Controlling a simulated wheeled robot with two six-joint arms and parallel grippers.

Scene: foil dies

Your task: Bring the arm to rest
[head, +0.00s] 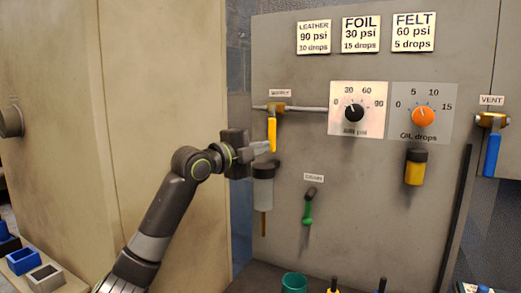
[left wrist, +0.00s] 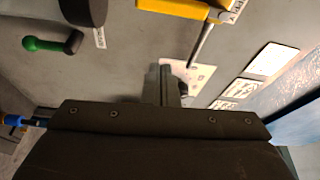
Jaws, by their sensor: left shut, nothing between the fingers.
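My left arm comes up from the bottom of the head view. Its gripper (head: 262,147) is shut and empty, with its fingertips close to the lower end of the yellow supply handle (head: 272,133). The handle hangs down; I cannot tell whether the fingers touch it. In the left wrist view the closed fingers (left wrist: 168,84) point at the grey panel, and the yellow handle (left wrist: 172,8) is at the top edge, apart from them in the picture. My right gripper is not in view.
The panel carries a black air knob (head: 354,112), an orange oil knob (head: 423,117), a green drain handle (head: 308,211) and a blue vent handle (head: 492,154). A filter bowl (head: 263,186) hangs beneath my gripper. A beige cabinet (head: 150,90) stands at left.

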